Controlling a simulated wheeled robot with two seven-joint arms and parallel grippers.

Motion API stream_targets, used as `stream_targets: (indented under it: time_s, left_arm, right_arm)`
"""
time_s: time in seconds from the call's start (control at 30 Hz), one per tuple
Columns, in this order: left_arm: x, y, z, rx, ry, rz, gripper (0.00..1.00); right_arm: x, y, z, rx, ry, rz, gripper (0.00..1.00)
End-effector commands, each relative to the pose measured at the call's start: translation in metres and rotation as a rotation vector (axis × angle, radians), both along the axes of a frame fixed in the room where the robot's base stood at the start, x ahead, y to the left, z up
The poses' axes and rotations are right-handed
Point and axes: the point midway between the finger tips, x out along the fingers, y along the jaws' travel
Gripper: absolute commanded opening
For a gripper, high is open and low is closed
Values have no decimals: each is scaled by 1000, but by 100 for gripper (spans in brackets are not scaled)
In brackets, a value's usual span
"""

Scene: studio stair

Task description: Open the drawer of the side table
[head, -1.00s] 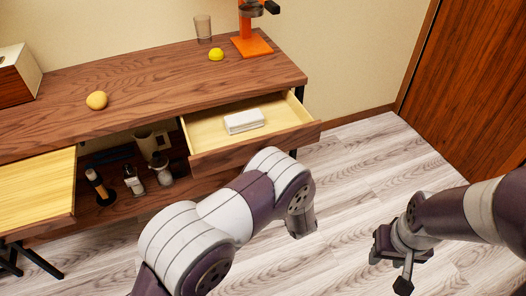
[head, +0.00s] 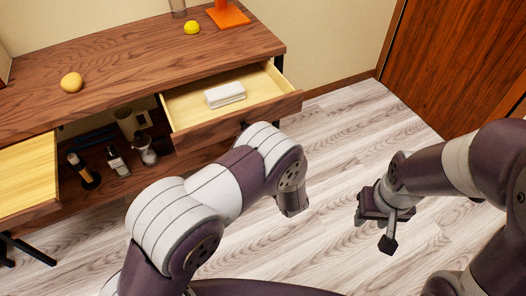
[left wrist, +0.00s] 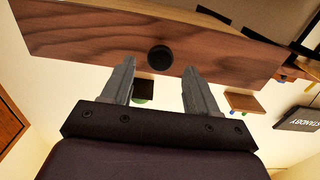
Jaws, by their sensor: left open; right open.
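The wooden side table (head: 130,62) fills the upper left of the head view. Its right drawer (head: 238,122) stands pulled out, with a white folded item (head: 225,95) inside. Its left drawer (head: 28,170) is also pulled out, cut off by the picture's edge. My left gripper is hidden in the head view behind its own arm. In the left wrist view my left gripper (left wrist: 157,68) is open, facing a wooden drawer front (left wrist: 100,40). A round black knob (left wrist: 159,59) shows between its fingertips; contact cannot be told. My right gripper (head: 376,228) is open and empty above the floor.
A yellow ball-like fruit (head: 71,82), a lemon (head: 192,27) and an orange stand (head: 228,17) are on the tabletop. Bottles (head: 117,162) and a cup stand on the lower shelf. The pale wood floor (head: 335,135) right of the table is clear up to a brown door (head: 455,60).

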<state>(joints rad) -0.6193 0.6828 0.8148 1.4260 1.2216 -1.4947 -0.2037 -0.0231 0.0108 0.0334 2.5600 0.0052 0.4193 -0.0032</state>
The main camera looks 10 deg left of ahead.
Motion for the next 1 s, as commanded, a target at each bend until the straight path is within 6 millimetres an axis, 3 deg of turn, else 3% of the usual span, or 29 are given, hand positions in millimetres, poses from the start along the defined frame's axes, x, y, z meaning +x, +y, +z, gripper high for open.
stream_targets:
  time_s: [0.2, 0.4, 1.0]
  left_arm:
    - [-49, -35, 2, 3, 1, -6, 59]
    - [-78, -54, 1, 1, 1, -3, 59]
    - [-84, -57, 0, -1, 0, 0, 59]
  right_arm:
    - [0, 0, 9, 0, 0, 0, 43]
    - [0, 0, 11, 0, 0, 0, 43]
    - [0, 0, 11, 0, 0, 0, 43]
